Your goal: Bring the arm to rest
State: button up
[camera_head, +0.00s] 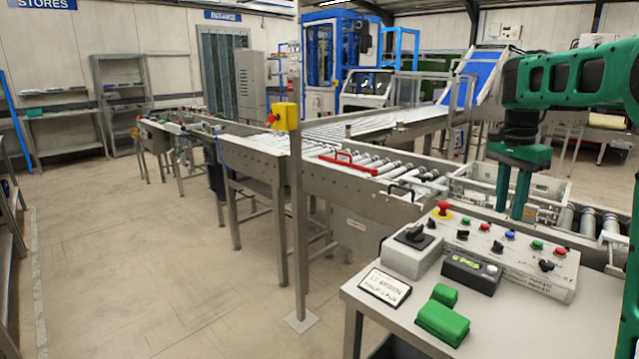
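My gripper (512,192) hangs down from my green arm at the right of the head view. Its two green fingers point downward and stand apart, with a gap between them and nothing seen in it. A grey crate (551,187) sits on the roller conveyor (398,170) behind the fingers. The fingers overlap the crate's near side in the picture; I cannot tell whether they touch it. The fingertips show just behind the control panel.
A table (610,322) at the front right holds a control panel (484,247) with buttons, a black device (471,273), green blocks (443,322) and a small sign (384,287). A post (297,220) with a yellow box stands before the conveyor. The left floor is clear.

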jog(key=s+f+n, duration=0.2)
jog(key=s, duration=0.8)
jog(key=s+f+n, duration=0.2)
jog(key=s, duration=0.8)
jog(key=s+a+f+n, duration=0.1)
jog(key=s+f, duration=0.2)
jog(key=s, duration=0.2)
jog(key=s+a+f+n, duration=0.1)
jog(key=s+f, duration=0.2)
jog(key=s, duration=0.2)
jog(key=s+a+f+n+y, duration=0.1)
jog(key=s+f+n, duration=0.1)
jog(key=s, duration=0.3)
jog(key=shift+s+a+f, duration=0.25)
jog(key=shift+a+f, duration=0.1)
jog(key=shift+f, duration=0.2)
jog(key=shift+s+a+f, duration=0.15)
jog(key=shift+s+f, duration=0.15)
jog(key=shift+s, duration=0.05)
jog(key=shift+w+f, duration=0.3)
jog(key=shift+w, duration=0.5)
jog(key=shift+s+r, duration=0.1)
jog(key=shift+s, duration=0.05)
